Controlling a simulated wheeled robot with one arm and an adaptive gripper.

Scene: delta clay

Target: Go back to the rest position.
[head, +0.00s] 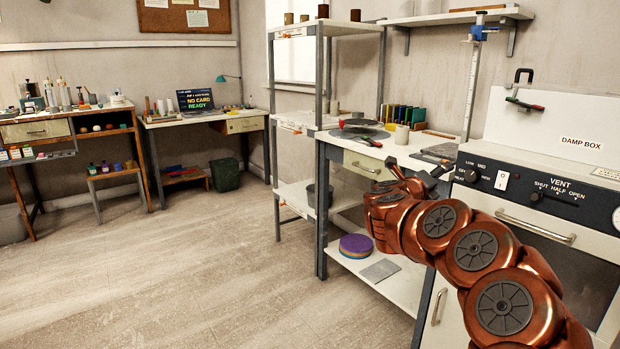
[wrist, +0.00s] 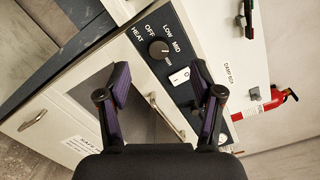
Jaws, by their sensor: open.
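My gripper (head: 412,172) is at the end of my copper-coloured arm, in front of the workbench and left of the damp box (head: 545,150). In the wrist view my gripper (wrist: 160,78) is open, with its two dark purple-padded fingers apart and nothing between them. Past the fingertips is the damp box's control panel, with a round black knob (wrist: 159,50) marked HEAT, OFF, LOW, MID and a white switch (wrist: 180,77). The gap from fingers to panel is hard to judge.
The workbench (head: 405,148) holds a cream cup (head: 401,134) and tools. A shelf rack (head: 327,70) stands left of it. Colourful discs (head: 356,245) lie on the bench's lower shelf. The wooden floor (head: 190,270) at left is clear.

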